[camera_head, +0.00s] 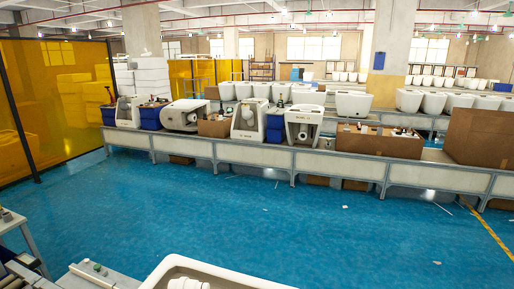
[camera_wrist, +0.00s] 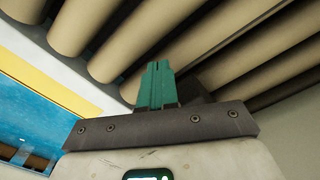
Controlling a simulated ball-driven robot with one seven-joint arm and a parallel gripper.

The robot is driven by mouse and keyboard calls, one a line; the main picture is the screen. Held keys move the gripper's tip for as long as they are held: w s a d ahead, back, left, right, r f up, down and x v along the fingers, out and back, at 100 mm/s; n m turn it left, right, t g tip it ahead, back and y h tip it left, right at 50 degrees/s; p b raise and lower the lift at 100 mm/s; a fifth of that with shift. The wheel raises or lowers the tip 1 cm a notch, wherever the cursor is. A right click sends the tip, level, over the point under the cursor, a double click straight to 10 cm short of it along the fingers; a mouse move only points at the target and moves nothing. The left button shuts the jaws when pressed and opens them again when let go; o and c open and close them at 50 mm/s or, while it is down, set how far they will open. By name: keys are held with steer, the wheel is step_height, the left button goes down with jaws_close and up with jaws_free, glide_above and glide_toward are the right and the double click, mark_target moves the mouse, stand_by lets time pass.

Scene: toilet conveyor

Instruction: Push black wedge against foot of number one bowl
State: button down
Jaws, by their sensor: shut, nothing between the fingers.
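My gripper (camera_wrist: 155,85) shows in the wrist view with its teal fingers together and nothing between them. Just behind and right of the fingers is a dark block (camera_wrist: 194,88), possibly the black wedge, partly hidden by the fingers and the gripper body. I cannot tell whether the fingers touch it. A smooth pale surface (camera_wrist: 293,132) fills the lower right of the wrist view; it may be part of a bowl. In the head view a white ceramic piece (camera_head: 222,269) shows at the bottom edge, its lower part cut off. No number is readable.
Conveyor rollers (camera_wrist: 185,22) lie close beyond the fingertips, with dark gaps between them. A yellow-edged rail (camera_wrist: 45,83) runs at left. Across the open blue floor (camera_head: 250,215), a long bench (camera_head: 265,155) carries toilets and boxes. A yellow screen (camera_head: 55,100) stands left.

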steer(key=shift+f+b, duration=0.9)
steer(key=shift+f, duration=0.25)
steer(key=shift+r+p, duration=0.2)
steer(key=shift+p, duration=0.15)
stand_by(0.3)
steer(key=shift+w+a+b, duration=0.1)
steer(key=shift+w+a, duration=0.2)
steer(key=shift+a, duration=0.55)
steer(key=shift+w+a+b, duration=0.1)
steer(key=shift+w+a, duration=0.15)
steer(key=shift+a, duration=0.65)
steer(key=shift+w+a+b, duration=0.1)
steer(key=shift+w+a, duration=0.2)
steer(key=shift+a, duration=0.55)
stand_by(3.6)
